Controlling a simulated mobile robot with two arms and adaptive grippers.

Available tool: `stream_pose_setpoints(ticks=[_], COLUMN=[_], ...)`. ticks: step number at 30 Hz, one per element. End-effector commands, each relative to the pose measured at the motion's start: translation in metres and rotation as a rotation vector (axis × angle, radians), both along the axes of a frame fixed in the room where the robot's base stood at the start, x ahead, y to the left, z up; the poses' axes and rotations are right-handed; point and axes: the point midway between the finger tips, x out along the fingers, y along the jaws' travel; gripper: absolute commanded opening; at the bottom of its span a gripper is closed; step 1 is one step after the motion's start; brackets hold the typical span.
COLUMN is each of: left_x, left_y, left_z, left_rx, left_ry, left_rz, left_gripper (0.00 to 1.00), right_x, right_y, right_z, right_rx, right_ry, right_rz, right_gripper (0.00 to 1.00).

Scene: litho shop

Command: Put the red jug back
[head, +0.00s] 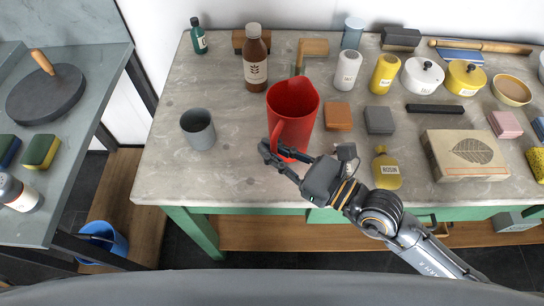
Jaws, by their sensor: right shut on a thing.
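The red jug (293,108) is upright at the middle of the grey-topped table (240,180), its open mouth facing up and its handle toward the front left. My right gripper (282,154) reaches in from the lower right and is shut on the jug low at its near side, by the handle. The fingers hide part of the jug's lower end, and I cannot tell whether its base touches the tabletop. My left gripper is not in view.
A grey cup (198,129) stands left of the jug and a brown bottle (255,60) behind it. Orange (338,117) and grey (379,120) blocks lie close on the right, with a yellow bottle (385,170) nearer the front edge. The front left tabletop is clear.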

Motion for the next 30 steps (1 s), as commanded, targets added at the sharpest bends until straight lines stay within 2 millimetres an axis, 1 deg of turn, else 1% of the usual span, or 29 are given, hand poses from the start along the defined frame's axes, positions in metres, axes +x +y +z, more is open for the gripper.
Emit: stream_pose_setpoints(ticks=[1,9,14,15,18,30], left_x=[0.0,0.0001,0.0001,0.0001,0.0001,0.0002], left_y=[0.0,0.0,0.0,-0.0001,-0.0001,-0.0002], left_z=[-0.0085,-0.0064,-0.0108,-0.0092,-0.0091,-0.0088], left_rx=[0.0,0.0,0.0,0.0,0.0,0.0], left_ry=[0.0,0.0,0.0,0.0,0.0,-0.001], left_rz=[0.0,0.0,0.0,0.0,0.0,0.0], left_gripper=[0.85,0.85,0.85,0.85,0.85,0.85], right_x=[0.0004,0.0004,0.0003,0.0,0.0,0.0], right_y=[-0.0001,0.0,0.0,0.0,0.0,0.0], right_z=[-0.0065,-0.0044,-0.0094,-0.0095,-0.0095,-0.0092], right_rx=[0.002,0.004,0.004,0.002,0.002,0.002], right_ry=[-0.006,-0.007,-0.006,-0.001,-0.001,-0.001], right_rz=[-0.001,-0.001,-0.002,-0.001,-0.001,-0.001], right_gripper=[0.0,0.0,0.0,0.16,0.33,0.33])
